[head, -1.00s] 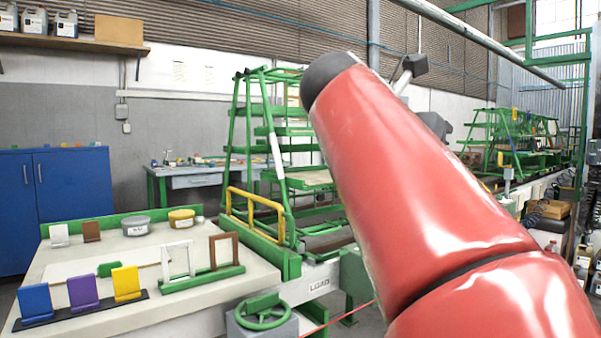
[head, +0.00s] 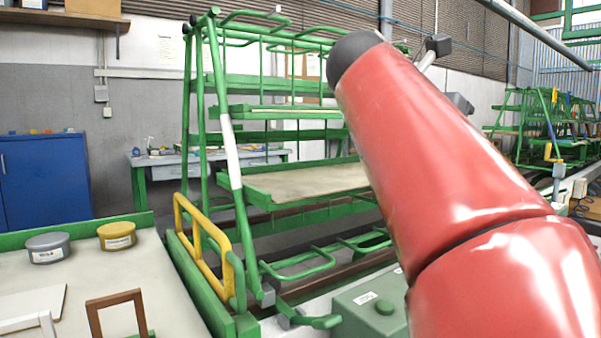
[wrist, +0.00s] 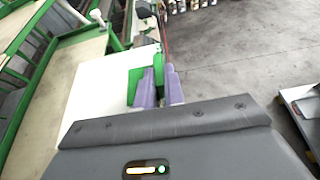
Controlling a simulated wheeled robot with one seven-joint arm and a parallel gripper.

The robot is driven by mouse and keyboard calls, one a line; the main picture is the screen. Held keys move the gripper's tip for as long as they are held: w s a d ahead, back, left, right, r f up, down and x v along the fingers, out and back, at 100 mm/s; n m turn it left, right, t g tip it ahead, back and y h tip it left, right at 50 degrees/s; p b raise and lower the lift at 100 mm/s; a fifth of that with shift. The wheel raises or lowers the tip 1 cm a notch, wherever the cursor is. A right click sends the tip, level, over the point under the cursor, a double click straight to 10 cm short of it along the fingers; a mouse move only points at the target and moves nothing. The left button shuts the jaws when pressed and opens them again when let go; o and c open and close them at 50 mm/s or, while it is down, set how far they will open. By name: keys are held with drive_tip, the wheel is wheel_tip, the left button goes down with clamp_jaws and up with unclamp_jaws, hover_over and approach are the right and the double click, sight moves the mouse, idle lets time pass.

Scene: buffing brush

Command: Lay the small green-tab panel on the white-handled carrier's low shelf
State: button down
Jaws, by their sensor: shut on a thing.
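In the wrist view, my gripper (wrist: 160,86) has purple fingers closed on the green tab (wrist: 134,84) of a small white panel (wrist: 100,82). The panel extends to the left of the fingers, beside or over a beige surface (wrist: 66,84) with green framing; I cannot tell whether they touch. In the head view, the green carrier (head: 205,120) has a white handle sleeve (head: 230,152) on its front left post. Its low shelf (head: 310,181) is a bare beige board in green edging. My red arm hides the gripper, the panel and the shelf's right end there.
A yellow rail (head: 203,240) stands before the carrier's left side. A bench (head: 130,262) at lower left holds tins, a brown frame (head: 118,301) and a flat white sheet (head: 32,303). A green box (head: 372,308) stands low in front. Open floor (wrist: 235,60) lies right in the wrist view.

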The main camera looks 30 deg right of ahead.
drive_tip(key=shift+d, duration=0.3)
drive_tip(key=shift+w, duration=0.3)
drive_tip(key=p, duration=0.4)
hover_over(356, 184)
drive_tip(key=shift+s+a+f+b, duration=0.1)
drive_tip(key=shift+s+f+b, duration=0.05)
drive_tip(key=shift+f+b, duration=0.85)
drive_tip(key=shift+s+f, duration=0.15)
drive_tip(key=shift+f, duration=0.15)
wheel_tip(356, 184, down, 4)
drive_tip(key=b, duration=0.3)
drive_tip(key=shift+f, duration=0.25)
drive_tip(key=shift+w, duration=0.3)
